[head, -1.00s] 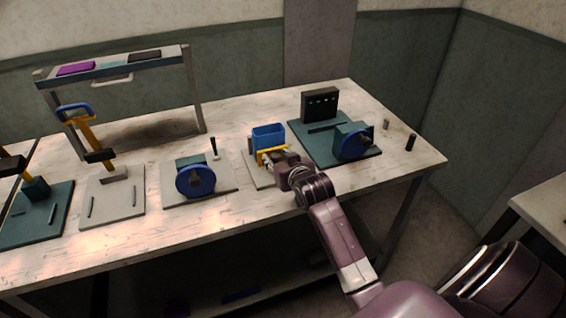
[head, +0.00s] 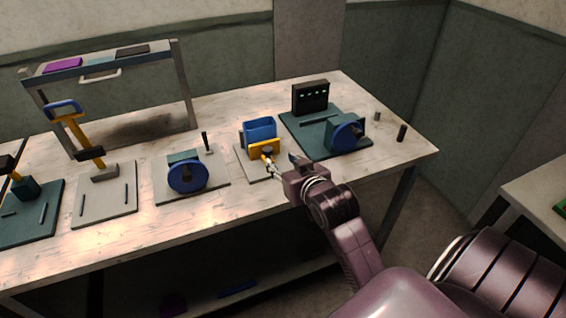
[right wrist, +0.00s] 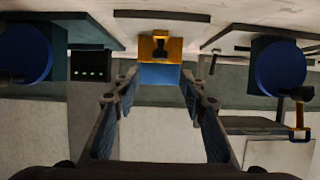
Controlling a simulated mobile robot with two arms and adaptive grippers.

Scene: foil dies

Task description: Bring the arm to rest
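My right gripper (head: 281,163) is open and empty just in front of a blue box (head: 260,131) with a yellow front (head: 264,147) on a pale plate. In the right wrist view, which is upside down, the two fingers of my right gripper (right wrist: 160,90) stand wide apart with nothing between them. The yellow front (right wrist: 174,50) shows beyond the fingertips with a dark knob on it, and the blue box (right wrist: 159,75) is behind it. My left gripper is not in view.
A teal plate (head: 303,135) with a blue-wheeled device and dark display (head: 310,98) is right of the box. A second blue wheel (head: 187,177) and lever presses (head: 90,152) stand to the left. A raised shelf (head: 112,58) is behind. Small pegs (head: 402,133) stand near the right edge.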

